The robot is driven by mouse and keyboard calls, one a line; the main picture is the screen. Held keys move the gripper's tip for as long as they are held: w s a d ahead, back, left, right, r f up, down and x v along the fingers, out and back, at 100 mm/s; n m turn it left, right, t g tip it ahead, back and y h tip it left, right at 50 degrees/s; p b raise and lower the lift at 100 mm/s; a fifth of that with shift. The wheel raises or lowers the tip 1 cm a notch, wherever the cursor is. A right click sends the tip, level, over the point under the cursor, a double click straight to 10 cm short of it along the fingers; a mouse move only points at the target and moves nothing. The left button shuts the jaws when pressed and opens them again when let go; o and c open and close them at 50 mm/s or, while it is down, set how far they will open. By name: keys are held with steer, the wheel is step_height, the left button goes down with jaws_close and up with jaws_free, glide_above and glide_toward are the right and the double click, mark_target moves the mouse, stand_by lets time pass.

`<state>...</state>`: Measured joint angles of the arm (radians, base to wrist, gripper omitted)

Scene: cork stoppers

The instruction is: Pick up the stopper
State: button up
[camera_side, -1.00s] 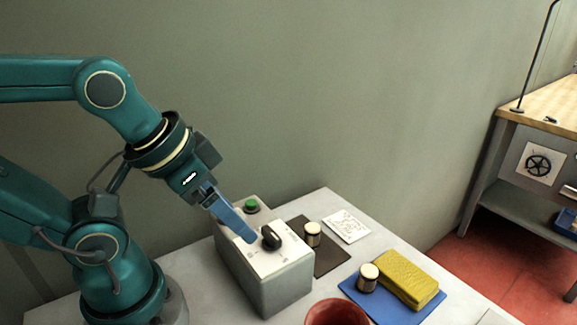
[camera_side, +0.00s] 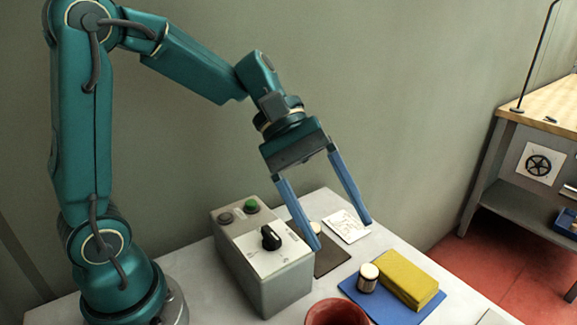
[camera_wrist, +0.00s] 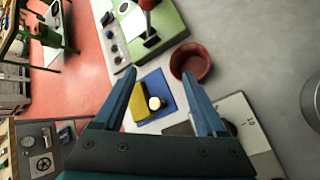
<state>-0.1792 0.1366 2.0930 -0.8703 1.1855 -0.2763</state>
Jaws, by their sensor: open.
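Two cork stoppers with pale tops and dark sides stand upright. One stopper (camera_side: 368,277) is on the blue mat (camera_side: 393,312) beside a yellow sponge-like block (camera_side: 408,278); it also shows in the wrist view (camera_wrist: 155,104), between my fingers in the picture. The other stopper (camera_side: 316,228) is on the dark mat (camera_side: 334,259), mostly hidden behind one finger in the side view. I cannot make it out in the wrist view. My gripper (camera_side: 342,234) is wide open and empty, above the table, apart from both stoppers; its fingers also show in the wrist view (camera_wrist: 159,75).
A grey control box (camera_side: 275,285) with a black knob and green button stands left of the mats. A red bowl (camera_side: 337,313) is at the front. A white printed card (camera_side: 347,227) lies at the back. A wooden-topped workbench (camera_side: 545,105) stands apart at right.

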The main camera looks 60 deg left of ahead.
steer(key=w+a+f+n+h, duration=0.2)
steer(key=w+f+n+h, duration=0.15)
steer(key=w+n, duration=0.2)
steer(key=n+t, duration=0.1)
steer(key=n, duration=0.3)
glide_toward(365, 267)
steer(key=shift+m+h, duration=0.25)
steer(key=shift+h, duration=0.1)
steer(key=x, duration=0.4)
steer(key=shift+w+d+r, duration=0.1)
steer(key=shift+w+r, duration=0.05)
steer(key=shift+w, duration=0.1)
steer(key=shift+s+f, duration=0.15)
steer(key=shift+f, duration=0.45)
steer(key=shift+x, duration=2.4)
steer(key=shift+r, duration=0.1)
jaws_close()
